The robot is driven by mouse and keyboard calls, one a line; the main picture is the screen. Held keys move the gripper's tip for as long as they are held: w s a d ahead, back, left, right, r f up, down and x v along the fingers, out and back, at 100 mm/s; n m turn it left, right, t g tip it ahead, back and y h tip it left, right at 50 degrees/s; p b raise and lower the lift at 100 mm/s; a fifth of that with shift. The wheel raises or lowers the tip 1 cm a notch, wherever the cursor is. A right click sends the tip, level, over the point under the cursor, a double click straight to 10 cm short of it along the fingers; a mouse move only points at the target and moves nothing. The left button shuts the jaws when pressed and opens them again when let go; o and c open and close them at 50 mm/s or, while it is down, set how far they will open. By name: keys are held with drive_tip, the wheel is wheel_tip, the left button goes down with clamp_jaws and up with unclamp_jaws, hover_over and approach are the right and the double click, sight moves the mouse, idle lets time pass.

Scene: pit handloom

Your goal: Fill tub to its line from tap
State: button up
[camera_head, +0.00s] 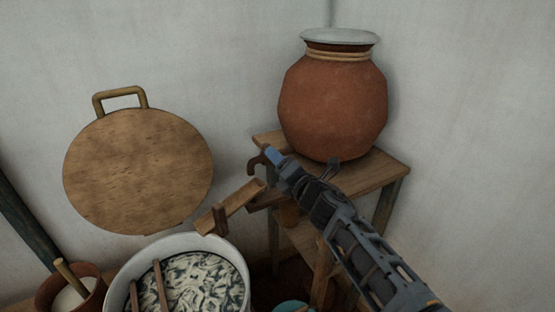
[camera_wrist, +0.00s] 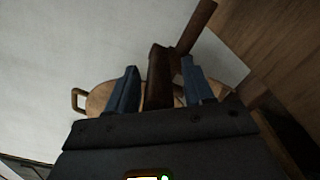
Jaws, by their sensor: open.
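A white tub (camera_head: 128,268) stands at the bottom of the head view, with pale and dark strands and two wooden sticks in it. Its fill line cannot be made out. A dark brown tap (camera_head: 256,161) sticks out at the left of the clay pot's stand. My gripper (camera_head: 274,156) is open beside the tap, reaching in from the lower right. In the wrist view a dark brown piece, apparently the tap (camera_wrist: 158,75), shows between the two blue fingers of my gripper (camera_wrist: 160,88). I cannot tell whether the fingers touch it.
A big clay pot (camera_head: 333,105) with a pale lid sits on a wooden stand (camera_head: 389,171). A wooden chute (camera_head: 242,198) slopes between stand and tub. A round wooden board (camera_head: 138,170) is against the wall. A small brown pot (camera_head: 47,292) stands left of the tub.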

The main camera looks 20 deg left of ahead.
drive_tip(key=p+v, duration=0.2)
drive_tip(key=v, duration=0.5)
idle(0.3)
drive_tip(key=s+f+m+t, duration=0.2)
drive_tip(key=s+f+m, duration=0.1)
drive_tip(key=s+m, duration=0.65)
drive_tip(key=s+d+f+m+t+h, duration=0.2)
drive_tip(key=s+d+m, duration=0.35)
drive_tip(key=s, duration=0.25)
drive_tip(key=s+d+f+m+t+h, duration=0.1)
drive_tip(key=s+d+m+h, duration=0.25)
drive_tip(key=s+m, duration=0.35)
drive_tip(key=s+d+m+h, duration=0.5)
drive_tip(key=s+d+m, duration=0.3)
drive_tip(key=s+d, duration=0.85)
drive_tip(key=s+d+r+m+g+h, duration=0.1)
drive_tip(key=s+d+r+m, duration=0.1)
drive_tip(key=s+d+r, duration=0.2)
drive_tip(key=s+d+r+m+h, duration=0.2)
drive_tip(key=s+d+r, duration=0.2)
drive_tip(key=s+d, duration=0.4)
drive_tip(key=shift+s+r+m+g, duration=0.15)
drive_tip(key=shift+s+m+g, duration=0.25)
drive_tip(key=shift+s, duration=0.2)
drive_tip(key=shift+d, duration=0.1)
